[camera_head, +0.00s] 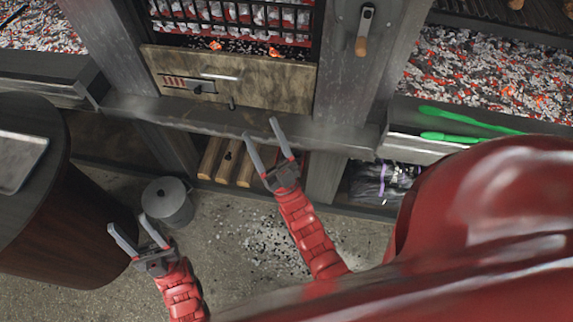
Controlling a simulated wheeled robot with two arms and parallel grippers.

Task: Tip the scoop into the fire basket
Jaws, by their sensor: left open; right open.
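The fire basket (236,24) is at the top centre, with dark bars in front of glowing, ashy coals. A drawer-like panel (240,78) with a slotted vent sits below it. I cannot make out a scoop with certainty. My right gripper (261,131) is open and empty, in front of the ledge below the panel. My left gripper (129,224) is open and empty, above the floor beside a lidded metal bucket (168,202).
A round dark table (62,218) with a metal tray (20,158) stands at the left. Logs (228,160) lie under the ledge. Green tongs (470,122) rest on the right ledge below a wide coal bed (490,75). Ash is scattered on the floor (262,248).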

